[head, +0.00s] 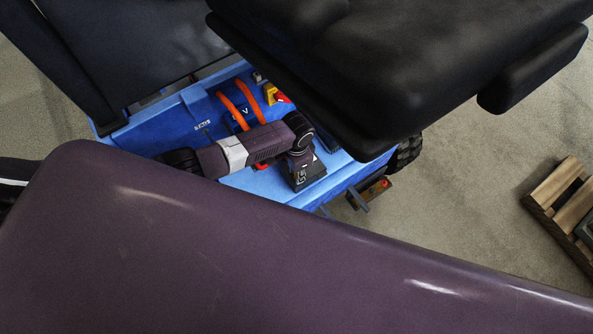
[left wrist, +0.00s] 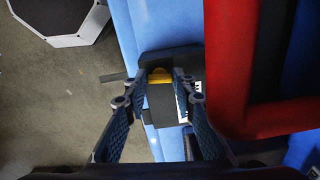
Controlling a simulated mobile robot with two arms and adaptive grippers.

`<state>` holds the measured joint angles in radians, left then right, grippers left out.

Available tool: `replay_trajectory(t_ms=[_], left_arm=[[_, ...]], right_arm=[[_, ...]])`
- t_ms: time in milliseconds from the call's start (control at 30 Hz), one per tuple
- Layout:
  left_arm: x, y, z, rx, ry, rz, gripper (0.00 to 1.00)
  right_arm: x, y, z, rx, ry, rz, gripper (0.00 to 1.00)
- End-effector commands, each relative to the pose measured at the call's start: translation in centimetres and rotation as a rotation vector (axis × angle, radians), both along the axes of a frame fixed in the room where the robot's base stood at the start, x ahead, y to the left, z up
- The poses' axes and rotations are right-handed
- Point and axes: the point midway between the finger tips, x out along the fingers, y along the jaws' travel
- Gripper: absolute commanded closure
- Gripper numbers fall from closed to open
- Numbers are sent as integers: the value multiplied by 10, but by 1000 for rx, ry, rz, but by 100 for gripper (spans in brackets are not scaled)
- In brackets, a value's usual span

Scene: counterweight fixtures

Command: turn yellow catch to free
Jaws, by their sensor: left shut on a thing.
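The yellow catch (left wrist: 160,76) sits on a dark mount (left wrist: 165,58) at the edge of a blue body in the left wrist view. My left gripper (left wrist: 156,84) has its two fingers on either side of the catch and is shut on it. I cannot make out the catch there. My right gripper is not in view.
A black seat (head: 400,50) overhangs the blue body. Orange cables (head: 240,105) and a red knob on yellow (head: 276,95) are behind my arm. A large red-edged part (left wrist: 222,70) is close on the right in the wrist view. A wooden pallet (head: 555,185) lies at right.

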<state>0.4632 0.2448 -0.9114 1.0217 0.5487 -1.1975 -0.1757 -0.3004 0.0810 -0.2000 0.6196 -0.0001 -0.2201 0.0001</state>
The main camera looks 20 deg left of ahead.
Motion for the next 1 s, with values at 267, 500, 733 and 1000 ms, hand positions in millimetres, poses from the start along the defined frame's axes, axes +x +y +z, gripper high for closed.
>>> replay_trajectory(t_ms=[267,500,733,1000], left_arm=[[1,-2,1,-4,-4,0,100],[1,-1,0,-3,-3,-1,58],[0,-1,0,-1,-1,-1,58],[1,-1,20,-4,-4,-3,58]], right_arm=[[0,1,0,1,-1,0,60],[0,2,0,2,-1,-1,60],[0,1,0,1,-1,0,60],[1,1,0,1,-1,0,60]])
